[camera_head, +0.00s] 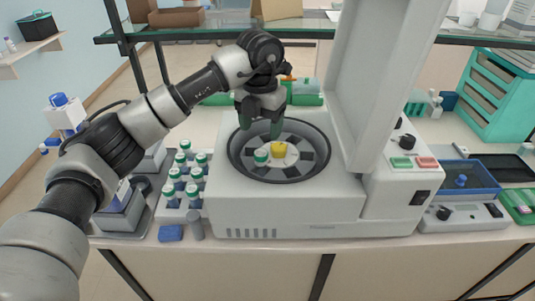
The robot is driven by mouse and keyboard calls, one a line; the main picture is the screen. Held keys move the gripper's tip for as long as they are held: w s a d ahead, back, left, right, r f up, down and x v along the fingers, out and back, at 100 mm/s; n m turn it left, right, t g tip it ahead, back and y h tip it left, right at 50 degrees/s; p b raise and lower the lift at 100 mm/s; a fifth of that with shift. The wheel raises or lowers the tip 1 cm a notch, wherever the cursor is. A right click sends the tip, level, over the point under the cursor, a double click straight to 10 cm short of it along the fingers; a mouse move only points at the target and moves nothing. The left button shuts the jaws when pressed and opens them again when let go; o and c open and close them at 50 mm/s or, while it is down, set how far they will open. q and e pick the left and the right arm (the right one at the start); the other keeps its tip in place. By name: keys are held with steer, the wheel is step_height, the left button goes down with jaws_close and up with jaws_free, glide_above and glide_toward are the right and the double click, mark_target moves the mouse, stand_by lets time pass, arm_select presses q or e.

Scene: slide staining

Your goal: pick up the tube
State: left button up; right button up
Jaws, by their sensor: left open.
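A tube with a green-and-white cap (261,157) sits in the round rotor of the open centrifuge (330,219), left of the yellow hub (279,149). Only its top shows. My left gripper (260,129) is open and empty, pointing down over the rear part of the centrifuge bowl, above and behind this tube. The fingers appear apart from it. Several more tubes with green-and-white caps (181,160) stand in a rack (168,213) left of the centrifuge. My right gripper is out of view.
The raised centrifuge lid (370,80) stands upright right of the bowl. A glass shelf (310,28) crosses behind my arm. A blue block (171,233) and a grey cylinder (195,226) are at the front edge. A blue tray device (461,180) stands at the right.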

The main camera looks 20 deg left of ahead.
mark_target(261, 153)
arm_select(q)
steer(key=s+f, duration=0.1)
steer(key=f, duration=0.1)
steer(key=s+f+p, duration=0.1)
steer(key=shift+f, duration=0.35)
steer(key=f+p, duration=0.1)
steer(key=f, duration=0.1)
steer(key=w+f+p, duration=0.1)
steer(key=f, duration=0.2)
steer(key=shift+w+p, duration=0.15)
steer(key=shift+p, duration=0.25)
steer(key=shift+f, duration=0.45)
steer(key=shift+c, duration=0.3)
steer(key=c, duration=0.9)
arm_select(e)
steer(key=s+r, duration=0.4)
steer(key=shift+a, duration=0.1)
